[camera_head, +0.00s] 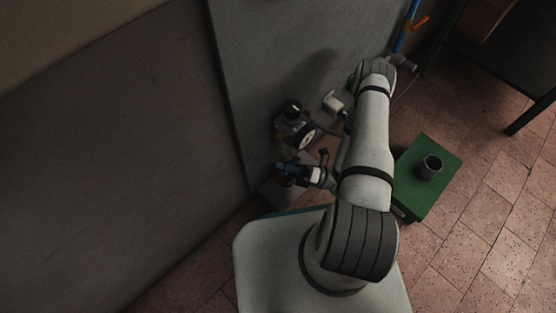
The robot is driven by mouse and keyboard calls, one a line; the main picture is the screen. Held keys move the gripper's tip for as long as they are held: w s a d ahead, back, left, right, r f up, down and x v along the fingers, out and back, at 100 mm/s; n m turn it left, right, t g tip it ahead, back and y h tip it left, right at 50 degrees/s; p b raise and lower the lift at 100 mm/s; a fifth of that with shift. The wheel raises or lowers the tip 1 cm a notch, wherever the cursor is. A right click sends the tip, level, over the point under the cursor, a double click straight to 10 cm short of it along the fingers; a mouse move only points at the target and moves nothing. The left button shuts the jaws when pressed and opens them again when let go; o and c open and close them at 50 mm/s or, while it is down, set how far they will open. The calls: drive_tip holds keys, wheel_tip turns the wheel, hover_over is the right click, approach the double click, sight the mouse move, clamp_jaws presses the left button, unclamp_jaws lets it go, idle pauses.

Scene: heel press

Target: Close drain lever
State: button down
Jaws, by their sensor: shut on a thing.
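A dark air-service unit (290,122) with a black knob on top and a round white-faced gauge (307,138) is mounted on the grey panel. My gripper is small in the picture and reaches left from my arm.
A white box fitting (333,103) is on the panel, right of the gauge. A blue pipe with an orange handle (419,23) stands at the upper right. A green case (416,196) carrying a dark cup (430,167) is right of my arm. Tiled floor (500,215) is free further right.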

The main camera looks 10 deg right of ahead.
drive_tip(key=shift+w+r+m+t+y, duration=0.1)
drive_tip(key=shift+r+m+t+y, duration=0.2)
drive_tip(key=shift+m+t, duration=0.7)
drive_tip(key=shift+w, duration=0.1)
drive_tip(key=c, duration=1.3)
unclamp_jaws()
drive_tip(key=shift+c, duration=0.2)
